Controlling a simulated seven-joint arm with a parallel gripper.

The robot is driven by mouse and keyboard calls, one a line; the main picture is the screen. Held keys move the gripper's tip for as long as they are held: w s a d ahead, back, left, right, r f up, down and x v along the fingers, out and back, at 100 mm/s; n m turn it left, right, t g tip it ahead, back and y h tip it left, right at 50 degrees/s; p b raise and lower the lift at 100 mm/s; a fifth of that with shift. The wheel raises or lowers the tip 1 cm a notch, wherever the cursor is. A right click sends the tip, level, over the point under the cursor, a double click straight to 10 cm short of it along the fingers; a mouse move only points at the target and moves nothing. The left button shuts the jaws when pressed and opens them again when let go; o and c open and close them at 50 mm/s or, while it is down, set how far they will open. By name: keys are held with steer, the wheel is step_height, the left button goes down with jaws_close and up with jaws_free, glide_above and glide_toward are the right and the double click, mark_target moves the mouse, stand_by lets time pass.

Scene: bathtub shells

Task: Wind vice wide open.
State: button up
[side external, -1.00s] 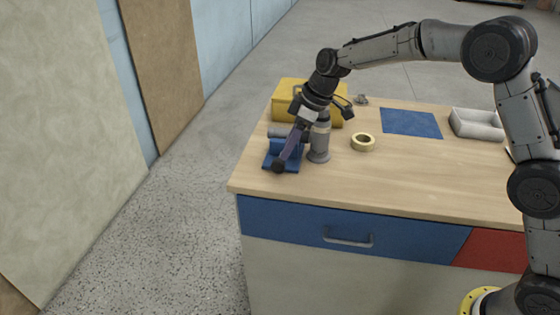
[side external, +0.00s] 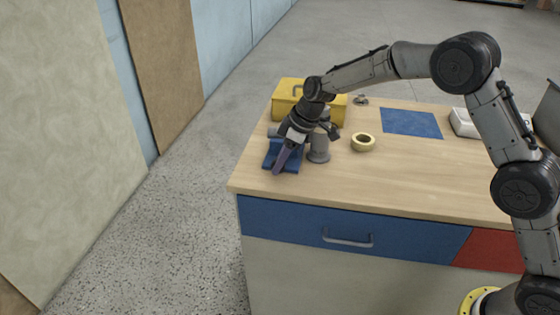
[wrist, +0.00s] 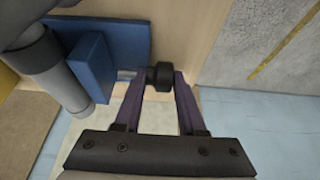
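The blue vice (side external: 270,158) sits near the left end of the workbench, partly hidden by my gripper (side external: 278,170) in the side view. In the wrist view its blue body (wrist: 92,62) is at the upper left. A black round knob (wrist: 160,77) shows between the tips of my gripper's purple fingers (wrist: 163,80). The fingers stand apart, one on each side of the knob, pointing down at the front of the vice. Whether they press on the knob or only surround it is unclear. The gap between the vice jaws is not clearly visible.
A yellow box (side external: 325,100) is behind. A yellow tape roll (side external: 363,142), a blue mat (side external: 411,123) and a pale tray (side external: 463,122) lie to the right. The front bench top (side external: 400,180) is clear.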

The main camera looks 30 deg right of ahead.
steer(key=shift+s+a, duration=0.15)
steer(key=shift+c, duration=1.2)
steer(key=shift+s, duration=0.1)
jaws_close()
steer(key=shift+a, duration=0.15)
steer(key=shift+g, duration=0.3)
steer(key=shift+w+a+g+h, duration=0.15)
steer(key=shift+g+h, duration=0.35)
steer(key=shift+h, duration=0.1)
steer(key=shift+w+a+g+h, duration=0.1)
steer(key=shift+w+g+h, duration=0.05)
steer(key=shift+g+h, duration=0.4)
steer(key=shift+w+a+g+h, duration=0.1)
steer(key=shift+g+h, duration=0.85)
steer(key=shift+f+g+h, duration=0.1)
steer(key=shift+g+h, duration=0.5)
steer(key=shift+h, duration=0.1)
steer(key=o, duration=0.9)
jaws_free()
steer(key=shift+c, duration=0.2)
